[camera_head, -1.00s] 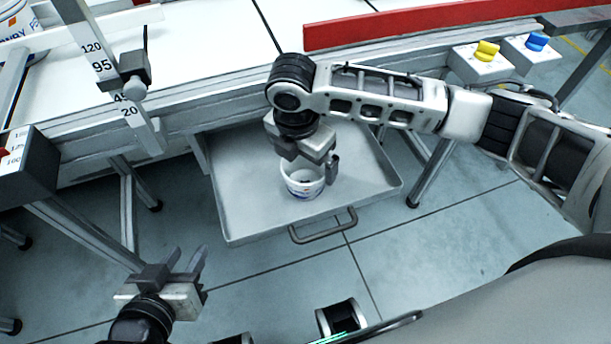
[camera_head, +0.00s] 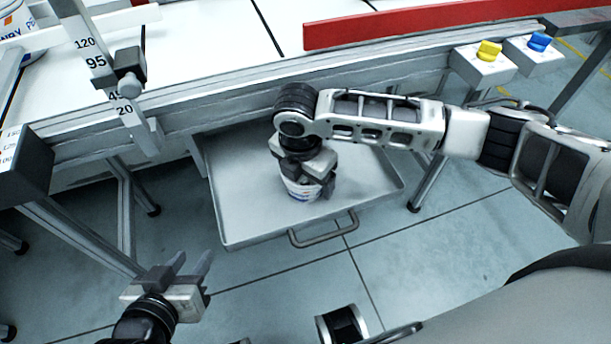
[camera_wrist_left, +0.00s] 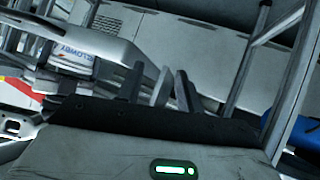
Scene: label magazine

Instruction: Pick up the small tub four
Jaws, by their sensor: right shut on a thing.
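A small white tub (camera_head: 300,192) with blue and red print is at the metal drawer tray (camera_head: 232,205). My right gripper (camera_head: 308,182) reaches down from above and is shut on the tub. The gripper hides the tub's top. I cannot tell whether the tub's base touches the tray. A white printed tub also shows partly in the left wrist view (camera_wrist_left: 74,54). My left gripper (camera_head: 190,264) is open and empty, low at the left, apart from the tray. Its fingers show in the left wrist view (camera_wrist_left: 150,84).
The tray has a front handle (camera_head: 324,232) and lies under the conveyor edge. A numbered scale post (camera_head: 108,85) stands at the left. A large tub (camera_head: 22,28) is at the top left. Yellow (camera_head: 489,50) and blue (camera_head: 539,42) knobs sit at the upper right.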

